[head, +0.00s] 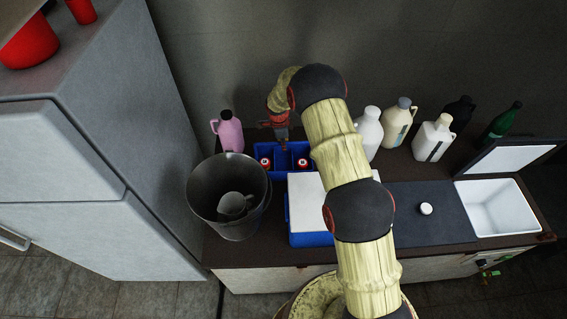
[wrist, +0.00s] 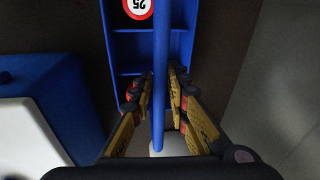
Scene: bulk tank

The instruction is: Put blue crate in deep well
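The blue crate (head: 265,175) stands on the dark counter, behind the metal bucket and the blue-and-white box. It has compartments, and red-topped items show inside. In the wrist view the crate (wrist: 124,47) shows its dividers and a long blue bar along its middle. My gripper (head: 283,140) is over the crate, pointing down. In the wrist view its fingers (wrist: 161,82) lie on both sides of the blue bar, close to it; whether they press on it I cannot tell. A white sunken basin (head: 497,208) at the right end of the counter is the open well I see.
A metal bucket (head: 223,205) holding a grey vessel stands front left of the crate. A pink jug (head: 229,134) is behind it. The blue-and-white box (head: 303,205) is right of the bucket. Several bottles line the back. A raised lid (head: 512,158) stands behind the basin.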

